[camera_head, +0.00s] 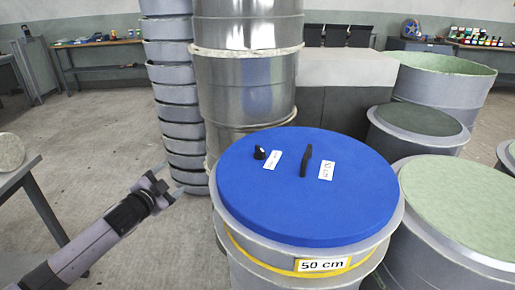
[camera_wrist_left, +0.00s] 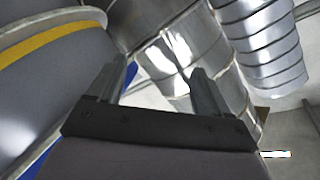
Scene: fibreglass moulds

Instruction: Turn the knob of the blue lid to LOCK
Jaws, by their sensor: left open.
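The blue lid (camera_head: 250,205) lies on top of a grey drum (camera_head: 262,275) with a yellow band and a "50 cm" label. Two black fittings stand on the lid: a small knob-like one (camera_head: 259,153) and a taller upright one (camera_head: 306,160). A white label lies beside each; I cannot read which marks LOCK. My left gripper (camera_head: 166,182) is left of the lid, apart from it, open and empty. In the left wrist view its two fingers (camera_wrist_left: 158,85) stand apart with nothing between them. My right gripper is not in view.
Tall shiny metal cylinders (camera_head: 245,90) and a stack of grey rings (camera_head: 172,95) stand behind the lid. Green-topped drums (camera_head: 470,200) crowd the right side. A grey table (camera_head: 22,170) is at the left edge.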

